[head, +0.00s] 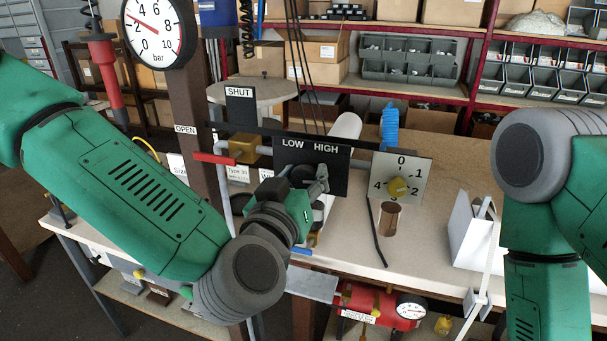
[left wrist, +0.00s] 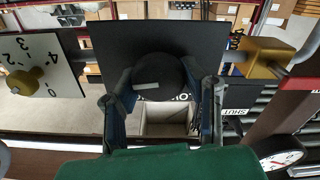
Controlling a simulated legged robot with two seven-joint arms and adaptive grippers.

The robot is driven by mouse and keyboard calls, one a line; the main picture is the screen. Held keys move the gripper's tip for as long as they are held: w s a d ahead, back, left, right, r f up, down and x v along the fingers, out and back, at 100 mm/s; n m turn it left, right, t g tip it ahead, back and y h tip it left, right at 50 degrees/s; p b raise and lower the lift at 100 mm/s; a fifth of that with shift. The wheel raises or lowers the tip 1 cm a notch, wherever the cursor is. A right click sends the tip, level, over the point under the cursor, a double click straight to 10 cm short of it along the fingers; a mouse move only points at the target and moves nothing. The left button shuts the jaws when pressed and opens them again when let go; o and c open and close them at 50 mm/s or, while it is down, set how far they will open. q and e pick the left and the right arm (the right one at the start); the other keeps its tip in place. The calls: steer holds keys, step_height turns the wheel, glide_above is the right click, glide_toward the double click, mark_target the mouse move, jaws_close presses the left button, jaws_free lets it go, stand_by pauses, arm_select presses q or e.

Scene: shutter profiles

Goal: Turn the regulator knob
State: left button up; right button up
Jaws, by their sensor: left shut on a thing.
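The regulator knob (left wrist: 160,78) is a round black knob with a pale pointer mark, on a black plate (head: 330,163) lettered LOW and HIGH. In the head view my left gripper (head: 307,180) is in front of the plate and hides most of the knob. In the left wrist view the fingers of the left gripper (left wrist: 164,92) stand on both sides of the knob, shut on it. The wrist picture is upside down, and the pointer slants toward its lower left. My right arm (head: 545,200) shows at the right, but its gripper is out of view.
A yellow knob (head: 397,186) on a numbered white plate is to the right of the black plate. A red-handled valve lever (head: 215,158) and a round bar gauge (head: 155,30) are to the left. A white box (head: 472,235) stands on the bench at the right. Shelves with bins are behind.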

arm_select(q)
steer(key=shift+s+m+p, duration=0.1)
steer(key=shift+m+p, duration=0.2)
steer(key=shift+m, duration=0.3)
steer(key=m+p, duration=0.1)
steer(key=m, duration=0.2)
steer(key=shift+d+f, duration=0.15)
steer(key=shift+s+f+m+p, duration=0.15)
steer(key=shift+m+p, duration=0.35)
steer(key=shift+m, duration=1.6)
steer(key=shift+f, duration=0.1)
steer(key=o, duration=1.2)
steer(key=shift+r, duration=0.2)
steer(key=v, duration=1.1)
steer(key=shift+s, duration=0.25)
